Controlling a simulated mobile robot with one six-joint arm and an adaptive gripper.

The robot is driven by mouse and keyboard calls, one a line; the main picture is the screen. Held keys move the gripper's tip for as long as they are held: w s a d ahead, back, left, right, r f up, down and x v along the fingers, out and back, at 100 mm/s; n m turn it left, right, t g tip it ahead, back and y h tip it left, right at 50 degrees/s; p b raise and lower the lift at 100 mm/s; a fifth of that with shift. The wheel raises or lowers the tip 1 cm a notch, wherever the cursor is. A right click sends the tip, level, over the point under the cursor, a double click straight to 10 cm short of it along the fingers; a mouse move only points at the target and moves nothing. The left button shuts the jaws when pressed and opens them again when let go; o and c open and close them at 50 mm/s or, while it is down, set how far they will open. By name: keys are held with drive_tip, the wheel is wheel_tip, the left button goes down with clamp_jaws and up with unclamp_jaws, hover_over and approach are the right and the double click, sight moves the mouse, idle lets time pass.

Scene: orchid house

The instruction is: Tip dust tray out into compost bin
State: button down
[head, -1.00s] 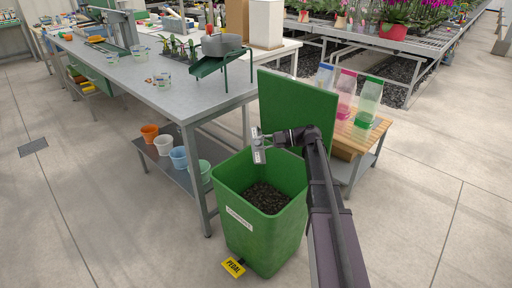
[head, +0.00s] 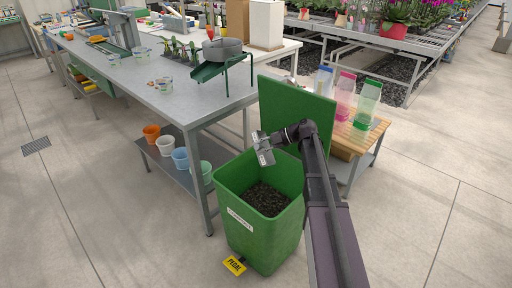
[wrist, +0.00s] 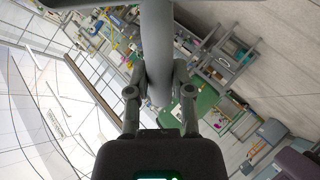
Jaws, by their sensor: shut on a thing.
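The green compost bin (head: 262,238) stands on the floor with its lid (head: 297,104) raised at the back. Dark material (head: 267,199) lies inside, and a white label is on its front. My gripper (head: 274,143) is over the bin's back part, above the rim level, below the lid's top edge. It is shut on a small grey thing, seemingly the dust tray (head: 264,153), which hangs tilted over the opening. In the wrist view my gripper (wrist: 159,95) holds a grey handle-like part (wrist: 157,40) between its fingers. I cannot tell whether dust is in the tray.
A yellow pedal plate (head: 234,265) sits at the bin's front foot. A grey workbench (head: 160,92) with pots on its lower shelf stands to the left. A wooden side table (head: 350,137) with clear bottles is behind right. Floor at right is clear.

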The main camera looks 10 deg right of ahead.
drive_tip(key=shift+r+h+p, duration=0.25)
drive_tip(key=shift+h+p, duration=0.15)
drive_tip(key=shift+p, duration=0.05)
drive_tip(key=shift+f, duration=0.15)
drive_tip(key=shift+r+h+p, duration=0.4)
drive_tip(key=shift+h+p, duration=0.2)
drive_tip(key=shift+p, duration=0.5)
drive_tip(key=p, duration=0.1)
drive_tip(key=h+p, duration=0.1)
drive_tip(key=p, duration=0.1)
drive_tip(key=shift+r+g+h, duration=0.3)
drive_tip(key=shift+g, duration=0.1)
drive_tip(key=shift+h+p, duration=0.4)
drive_tip(key=shift+f, duration=0.1)
